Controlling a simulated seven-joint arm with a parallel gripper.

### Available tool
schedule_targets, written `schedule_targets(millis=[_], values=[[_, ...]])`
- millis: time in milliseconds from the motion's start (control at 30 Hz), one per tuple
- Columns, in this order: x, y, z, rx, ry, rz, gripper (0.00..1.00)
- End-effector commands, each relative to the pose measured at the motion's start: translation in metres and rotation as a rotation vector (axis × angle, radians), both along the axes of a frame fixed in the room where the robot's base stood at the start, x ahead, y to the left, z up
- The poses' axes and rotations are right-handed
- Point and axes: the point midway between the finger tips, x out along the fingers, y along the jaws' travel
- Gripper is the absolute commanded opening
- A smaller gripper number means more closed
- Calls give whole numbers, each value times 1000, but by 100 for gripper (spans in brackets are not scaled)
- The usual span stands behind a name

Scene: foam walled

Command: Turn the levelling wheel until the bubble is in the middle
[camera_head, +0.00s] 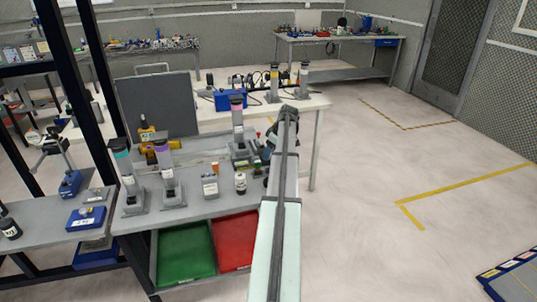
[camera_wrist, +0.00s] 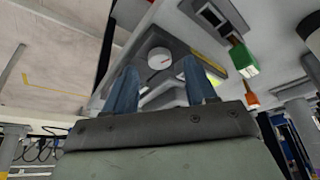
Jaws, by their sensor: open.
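In the wrist view, a pale round wheel (camera_wrist: 160,59) with a small red mark sits on a grey mount. The two blue fingers of my gripper (camera_wrist: 161,76) are open, one on either side of the wheel in the picture. I cannot tell whether they touch it. A small grey block with a dark window (camera_wrist: 211,16) lies above and to the right; no bubble can be made out. In the head view, my arm reaches to the bench's right end and largely hides my gripper and the wheel.
In the head view, several grey posts with coloured bands, such as the purple one (camera_head: 164,158), stand on the bench. A small dark bottle (camera_head: 240,183) stands near its front edge. Green (camera_head: 185,254) and red (camera_head: 236,241) bins sit below.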

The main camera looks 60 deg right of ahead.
Motion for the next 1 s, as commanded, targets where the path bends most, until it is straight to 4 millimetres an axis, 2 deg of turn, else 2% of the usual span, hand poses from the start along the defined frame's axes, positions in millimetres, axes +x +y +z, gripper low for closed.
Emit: schedule_targets(millis=[200,567,1000], values=[[7,0,-16,0,0,0,56],[8,0,-20,-1,0,0,56],[8,0,-20,-1,0,0,16]])
